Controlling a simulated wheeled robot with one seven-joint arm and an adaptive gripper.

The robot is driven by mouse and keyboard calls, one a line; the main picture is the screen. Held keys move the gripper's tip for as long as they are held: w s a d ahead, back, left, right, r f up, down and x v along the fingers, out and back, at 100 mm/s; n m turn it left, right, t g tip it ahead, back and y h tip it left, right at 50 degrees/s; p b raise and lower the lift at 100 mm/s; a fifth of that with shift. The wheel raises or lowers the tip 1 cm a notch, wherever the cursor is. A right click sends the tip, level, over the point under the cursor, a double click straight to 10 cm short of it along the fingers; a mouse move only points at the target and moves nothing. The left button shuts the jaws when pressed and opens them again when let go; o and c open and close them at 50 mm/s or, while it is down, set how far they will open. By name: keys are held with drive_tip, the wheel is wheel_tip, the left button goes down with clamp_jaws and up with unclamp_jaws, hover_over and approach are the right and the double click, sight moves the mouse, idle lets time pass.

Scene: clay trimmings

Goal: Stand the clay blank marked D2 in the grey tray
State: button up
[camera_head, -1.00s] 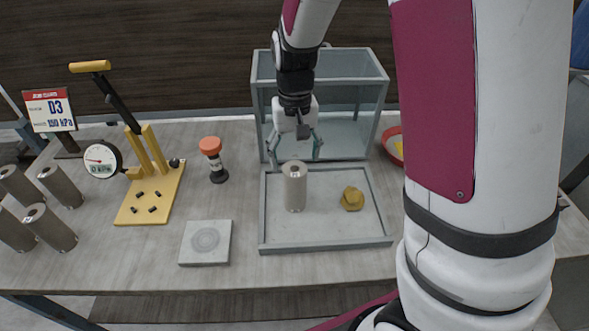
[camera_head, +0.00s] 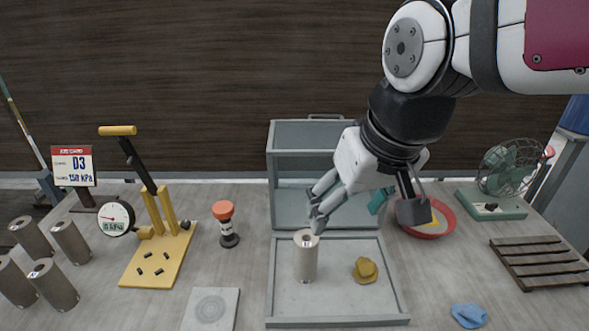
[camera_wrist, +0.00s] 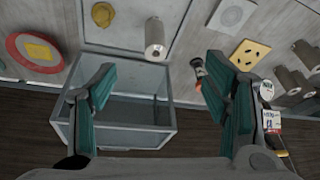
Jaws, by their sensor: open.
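A grey clay cylinder (camera_head: 306,260) with a hole in its top stands upright in the left part of the grey tray (camera_head: 338,321). It also shows in the wrist view (camera_wrist: 155,40). Its small label is too tiny to read, so I cannot tell whether it says D2. My gripper (camera_head: 320,203) is open and empty, above and behind the cylinder, in front of the glass-sided cabinet. In the wrist view its spread teal-padded fingers (camera_wrist: 160,78) have nothing between them, and the cylinder is beyond them, apart.
A yellow clay lump (camera_head: 365,270) lies in the tray. The cabinet (camera_head: 300,137) stands behind it. Left are an orange-topped bottle (camera_head: 225,222), a yellow press (camera_head: 160,260), a D3 card (camera_head: 73,165) and several cylinders (camera_head: 53,284). Right are a red dish (camera_head: 447,217), fan (camera_head: 505,172) and rack (camera_head: 540,262).

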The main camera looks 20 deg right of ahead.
drive_tip(key=shift+t+h, duration=0.3)
drive_tip(key=shift+t, duration=0.2)
drive_tip(key=s, duration=0.2)
drive_tip(key=s+r, duration=0.1)
drive_tip(key=s, duration=0.1)
drive_tip(key=shift+s+d, duration=0.15)
drive_tip(key=shift+s, duration=0.2)
idle(0.3)
